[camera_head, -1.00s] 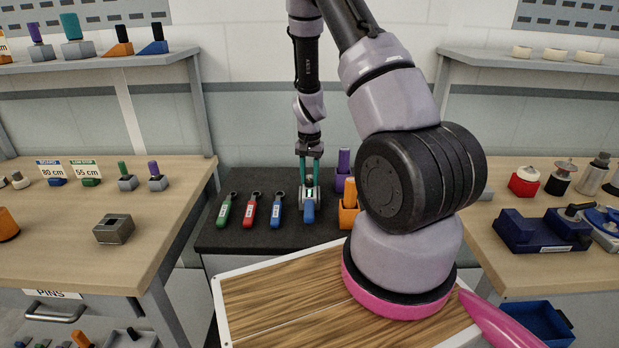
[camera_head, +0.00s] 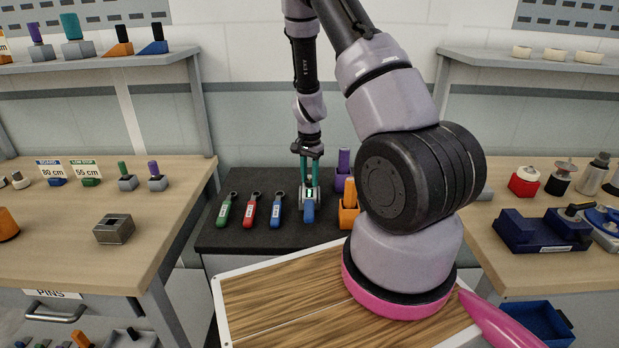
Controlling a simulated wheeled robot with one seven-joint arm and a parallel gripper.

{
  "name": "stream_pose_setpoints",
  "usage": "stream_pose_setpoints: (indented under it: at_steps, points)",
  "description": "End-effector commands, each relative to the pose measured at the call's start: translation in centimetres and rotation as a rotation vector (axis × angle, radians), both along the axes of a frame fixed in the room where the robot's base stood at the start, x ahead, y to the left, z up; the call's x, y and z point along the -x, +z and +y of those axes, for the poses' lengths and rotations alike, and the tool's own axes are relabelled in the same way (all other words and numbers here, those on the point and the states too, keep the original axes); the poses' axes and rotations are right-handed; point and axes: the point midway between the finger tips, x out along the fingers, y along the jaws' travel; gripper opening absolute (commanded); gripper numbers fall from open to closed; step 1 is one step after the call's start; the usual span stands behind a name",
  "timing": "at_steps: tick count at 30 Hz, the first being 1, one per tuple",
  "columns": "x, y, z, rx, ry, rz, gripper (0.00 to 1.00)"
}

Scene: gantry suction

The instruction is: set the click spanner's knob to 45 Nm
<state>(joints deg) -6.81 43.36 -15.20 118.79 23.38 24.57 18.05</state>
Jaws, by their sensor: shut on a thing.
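The click spanner (camera_head: 309,211) stands on the dark bench top, with a blue handle toward me and a grey head with a small white and green display behind it. My gripper (camera_head: 311,184) points down over the grey head, its two teal fingers shut on the knob there. The knob itself is mostly hidden between the fingers. The display is too small to read, so the set value cannot be told.
A green (camera_head: 225,210), a red (camera_head: 250,210) and a blue spanner (camera_head: 277,208) lie in a row to the left. Orange (camera_head: 349,195) and purple (camera_head: 344,162) blocks stand close on the right. My own arm covers the right part of the bench.

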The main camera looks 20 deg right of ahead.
Motion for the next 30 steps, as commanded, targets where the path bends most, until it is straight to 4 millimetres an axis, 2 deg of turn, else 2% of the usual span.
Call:
stream_pose_setpoints:
  at_steps: [2,3,5,17,20,30]
  points:
    - [0.0,0.0,0.0,0.0,0.0,0.0,0.0]
    - [0.0,0.0,0.0,0.0,0.0,0.0,0.44]
    - [0.0,0.0,0.0,0.0,0.001,0.0,0.67]
    - [-0.1,0.6,0.0,0.001,0.001,-0.003,0.67]
    - [-0.1,1.9,0.1,-0.001,0.003,-0.004,0.67]
    - [-0.1,8.6,0.1,0.0,0.001,-0.004,0.67]
